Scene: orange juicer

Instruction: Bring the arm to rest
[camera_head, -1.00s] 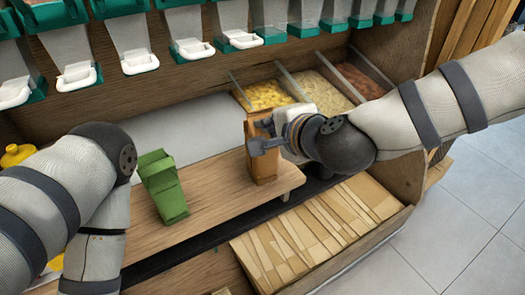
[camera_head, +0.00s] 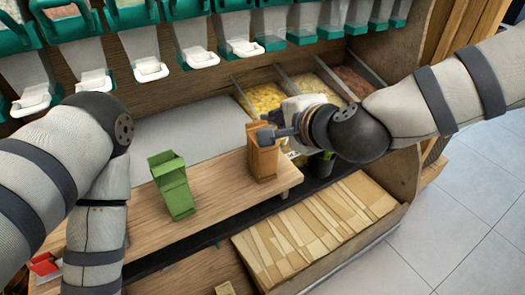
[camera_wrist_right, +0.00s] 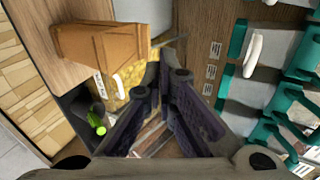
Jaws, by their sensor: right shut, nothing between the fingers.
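My right arm (camera_head: 425,105) comes in from the right, and its gripper (camera_head: 268,135) is shut and empty. In the head view the gripper overlaps the upper part of a brown carton (camera_head: 263,162) standing on the wooden shelf. In the right wrist view the shut fingers (camera_wrist_right: 166,68) have nothing between them, and the brown carton (camera_wrist_right: 100,45) stands apart to their left. My left arm (camera_head: 75,150) is bent at the left of the head view. Its gripper is out of view.
A green carton (camera_head: 172,187) stands on the wooden shelf (camera_head: 225,185). Dispensers with white handles (camera_head: 150,68) hang above. Food bins (camera_head: 262,97) lie behind the right gripper. A bin of wooden pieces (camera_head: 315,225) is below. Open floor (camera_head: 470,220) lies at the right.

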